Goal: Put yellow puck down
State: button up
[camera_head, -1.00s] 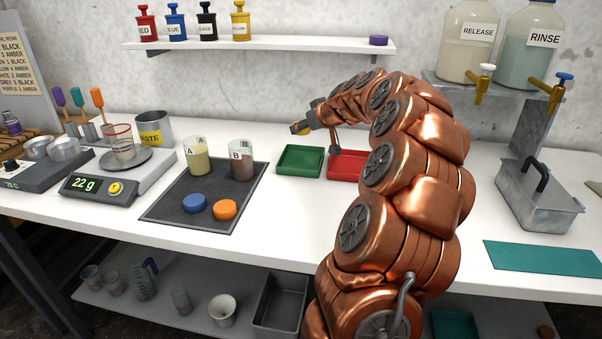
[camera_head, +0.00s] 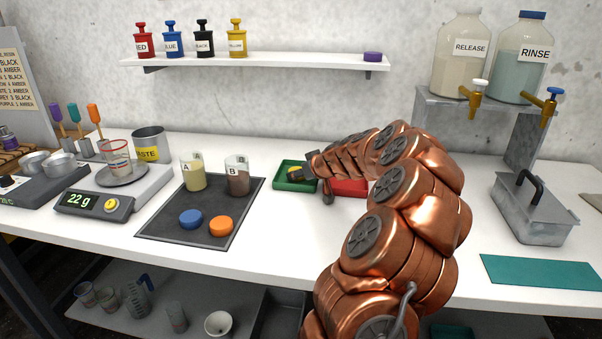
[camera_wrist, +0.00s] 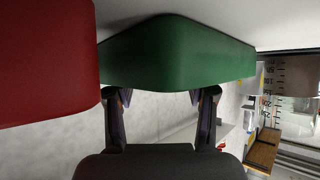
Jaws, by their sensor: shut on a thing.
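The yellow puck (camera_head: 294,169) shows as a small yellow patch at the tip of my gripper (camera_head: 299,174) in the head view. My gripper is shut on it, at the green tray (camera_head: 283,187). I cannot tell whether the puck touches the tray floor. In the wrist view the outer wall of the green tray (camera_wrist: 180,55) fills the upper middle, and both fingers (camera_wrist: 160,98) reach up to its edge. The fingertips and the puck are hidden there. The red tray (camera_head: 350,188) sits just right of the green one, partly behind my arm.
A dark mat (camera_head: 208,235) left of the trays holds cups A (camera_head: 194,178) and B (camera_head: 237,182), a blue puck (camera_head: 190,219) and an orange puck (camera_head: 221,226). A purple puck (camera_head: 373,57) is on the shelf. The bench in front of the trays is clear.

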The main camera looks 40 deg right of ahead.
jog(key=shift+f, duration=0.15)
jog(key=o, duration=1.3)
jog(key=shift+r, duration=0.3)
jog(key=shift+s+r, duration=0.1)
jog(key=shift+s, duration=0.2)
jog(key=b+v, duration=0.1)
jog(key=v, duration=1)
jog(key=shift+s+r, duration=0.1)
